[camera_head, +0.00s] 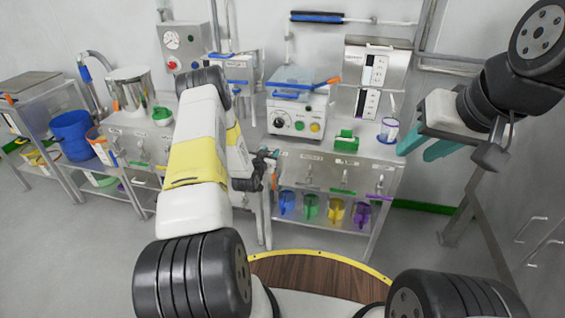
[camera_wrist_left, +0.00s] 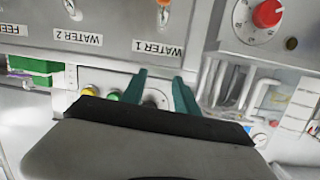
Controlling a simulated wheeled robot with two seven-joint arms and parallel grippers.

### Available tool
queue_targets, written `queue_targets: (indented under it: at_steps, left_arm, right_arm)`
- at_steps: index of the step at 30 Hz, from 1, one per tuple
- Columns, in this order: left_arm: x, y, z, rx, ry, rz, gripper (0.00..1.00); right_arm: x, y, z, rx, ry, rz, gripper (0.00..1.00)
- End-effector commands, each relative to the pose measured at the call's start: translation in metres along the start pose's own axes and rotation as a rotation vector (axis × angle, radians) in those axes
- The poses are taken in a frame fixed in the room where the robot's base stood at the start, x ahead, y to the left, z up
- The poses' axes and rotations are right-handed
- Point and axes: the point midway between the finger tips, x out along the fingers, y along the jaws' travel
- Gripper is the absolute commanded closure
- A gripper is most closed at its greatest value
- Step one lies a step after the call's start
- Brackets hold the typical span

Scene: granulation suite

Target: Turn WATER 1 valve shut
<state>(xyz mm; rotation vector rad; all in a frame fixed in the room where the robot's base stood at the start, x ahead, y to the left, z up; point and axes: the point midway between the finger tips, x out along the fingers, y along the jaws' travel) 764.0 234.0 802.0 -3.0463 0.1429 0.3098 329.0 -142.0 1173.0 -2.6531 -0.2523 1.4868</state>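The WATER 1 valve (camera_wrist_left: 163,14) shows at the top of the left wrist view, with an orange part above its label (camera_wrist_left: 157,48), which appears upside down. In the head view its orange handle (camera_head: 274,181) is at the left end of the middle bench's valve row, beside my left gripper (camera_head: 266,162). In the left wrist view the two teal fingers of my left gripper (camera_wrist_left: 159,80) are apart with nothing held between them. Their tips are near the label, short of the valve. The handle's exact angle is hard to tell. My right gripper (camera_head: 428,146) is open and empty at the right.
The WATER 2 valve (camera_wrist_left: 70,8) is beside WATER 1. Green (camera_head: 343,191) and purple (camera_head: 376,197) handles lie further right. Several coloured jugs (camera_head: 336,211) stand on the shelf below. A scale-like machine (camera_head: 297,110) and green block (camera_head: 346,143) are on the bench top.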

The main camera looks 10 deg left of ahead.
Motion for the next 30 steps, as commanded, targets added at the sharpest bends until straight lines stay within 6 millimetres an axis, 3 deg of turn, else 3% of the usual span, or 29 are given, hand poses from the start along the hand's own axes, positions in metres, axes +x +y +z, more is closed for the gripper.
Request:
queue_targets:
  at_steps: [1, 3, 6, 12, 17, 30]
  left_arm:
    - [-0.005, 0.004, 0.035, -0.016, 0.023, -0.006, 0.64]
    - [-0.013, 0.009, 0.065, -0.029, 0.071, -0.016, 0.64]
    - [-0.026, 0.015, 0.096, -0.046, 0.125, -0.032, 0.64]
    - [-0.047, 0.024, 0.131, -0.068, 0.189, -0.055, 0.64]
    - [-0.044, 0.026, 0.135, -0.072, 0.207, -0.06, 0.64]
    - [0.017, 0.021, 0.122, -0.073, 0.206, -0.06, 0.64]
  right_arm:
    - [0.0, 0.0, 0.0, 0.0, 0.0, 0.0, 0.64]
    - [0.0, 0.0, 0.0, 0.0, 0.0, 0.0, 0.64]
    - [0.0, 0.0, 0.0, 0.0, 0.0, 0.0, 0.64]
    - [0.0, 0.0, 0.0, 0.0, 0.0, 0.0, 0.64]
    - [0.0, 0.0, 0.0, 0.0, 0.0, 0.0, 0.64]
    - [0.0, 0.0, 0.0, 0.0, 0.0, 0.0, 0.64]
